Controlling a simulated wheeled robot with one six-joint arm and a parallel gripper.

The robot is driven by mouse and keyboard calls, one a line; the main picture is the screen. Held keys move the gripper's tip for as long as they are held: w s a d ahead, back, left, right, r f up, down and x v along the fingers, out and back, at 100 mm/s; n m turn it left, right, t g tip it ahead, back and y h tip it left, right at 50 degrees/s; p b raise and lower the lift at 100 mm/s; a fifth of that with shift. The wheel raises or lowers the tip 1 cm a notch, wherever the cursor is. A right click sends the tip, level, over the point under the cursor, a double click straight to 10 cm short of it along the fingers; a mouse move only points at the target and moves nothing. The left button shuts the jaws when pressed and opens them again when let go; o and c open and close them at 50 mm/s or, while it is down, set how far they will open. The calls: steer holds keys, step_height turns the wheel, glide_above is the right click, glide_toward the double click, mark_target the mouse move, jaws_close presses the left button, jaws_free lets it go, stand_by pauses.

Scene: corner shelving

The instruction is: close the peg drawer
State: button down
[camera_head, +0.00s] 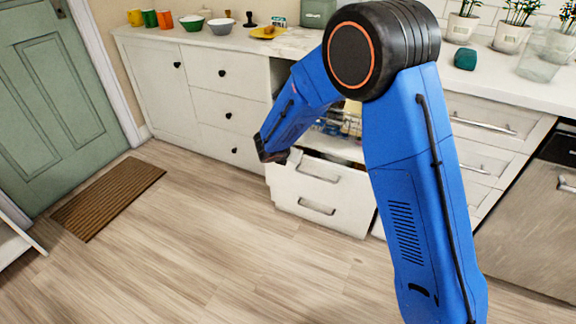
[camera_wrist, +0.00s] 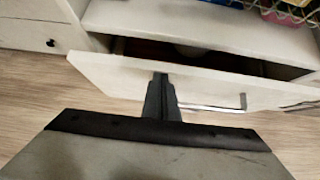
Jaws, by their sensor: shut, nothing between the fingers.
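A white drawer stands partly open below an open shelf bay, and its front (camera_wrist: 108,74) and dark interior show in the wrist view. I take it to be the peg drawer; no pegs can be made out inside. Its bar handle (camera_wrist: 218,107) is on the front's outer face. In the head view the drawer front (camera_head: 345,180) is partly hidden by my arm. My gripper (camera_wrist: 162,78) is shut and empty, with its fingertips at the drawer front, left of the handle. I cannot tell whether they touch. My gripper also shows in the head view (camera_head: 288,157).
A closed-looking lower drawer (camera_head: 300,202) with a bar handle is below. White knob-handled drawers (camera_head: 228,108) stand to the left. Wire baskets (camera_wrist: 285,12) sit on the shelf above. The wooden floor (camera_head: 190,240) in front is clear, apart from a brown mat (camera_head: 110,195).

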steer(key=w, duration=0.1)
steer(key=w+d, duration=0.1)
steer(key=w, duration=0.1)
steer(key=shift+w+d, duration=0.1)
steer(key=shift+d, duration=0.1)
steer(key=shift+w+r, duration=0.1)
steer(key=shift+w, duration=0.2)
steer(key=shift+w+d, duration=0.1)
steer(key=shift+d, duration=0.05)
